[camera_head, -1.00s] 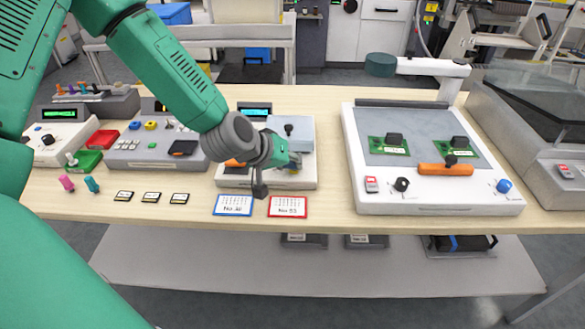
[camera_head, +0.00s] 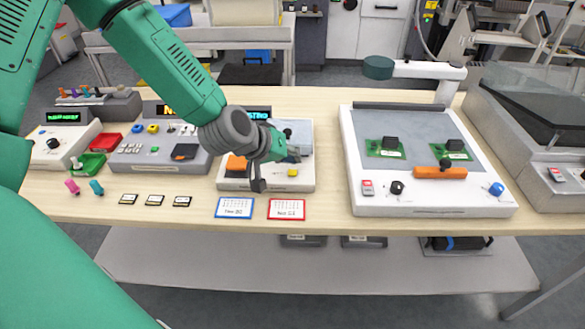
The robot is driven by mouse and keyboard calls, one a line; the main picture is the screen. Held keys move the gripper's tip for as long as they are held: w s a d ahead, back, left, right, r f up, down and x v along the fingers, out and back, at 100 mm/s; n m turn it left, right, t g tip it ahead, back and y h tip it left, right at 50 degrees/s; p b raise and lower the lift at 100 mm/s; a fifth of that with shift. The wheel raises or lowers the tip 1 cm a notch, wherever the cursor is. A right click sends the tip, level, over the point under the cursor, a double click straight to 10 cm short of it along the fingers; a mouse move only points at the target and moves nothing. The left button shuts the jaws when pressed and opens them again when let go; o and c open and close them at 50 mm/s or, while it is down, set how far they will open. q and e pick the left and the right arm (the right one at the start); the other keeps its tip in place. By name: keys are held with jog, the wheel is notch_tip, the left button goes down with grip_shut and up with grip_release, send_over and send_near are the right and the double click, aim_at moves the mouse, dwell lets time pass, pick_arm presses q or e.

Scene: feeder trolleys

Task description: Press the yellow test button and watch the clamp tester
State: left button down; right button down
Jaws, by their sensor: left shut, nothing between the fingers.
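The yellow button (camera_head: 292,172) is on the front right of a small white tester (camera_head: 297,185) in the middle of the table. The tester has an orange part (camera_head: 236,164) at its left and a grey clamp part (camera_head: 298,131) at its back right, partly hidden by my arm. Its display (camera_head: 257,113) is lit with bright text, partly covered. My left gripper (camera_head: 258,186) is shut and empty, pointing down over the tester's front, left of the button and apart from it. My right gripper is out of view.
A white fixture (camera_head: 430,205) with two green boards and an orange handle stands at right. A grey console (camera_head: 150,165) stands at left. Blue-edged (camera_head: 234,207) and red-edged (camera_head: 286,209) cards lie in front of the tester. Three small dark cards (camera_head: 155,200) lie front left.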

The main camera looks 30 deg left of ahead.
aim_at(293, 173)
pick_arm(q)
jog(key=shift+r+p, duration=1.4)
jog(key=shift+r, duration=0.5)
jog(key=shift+f, duration=0.1)
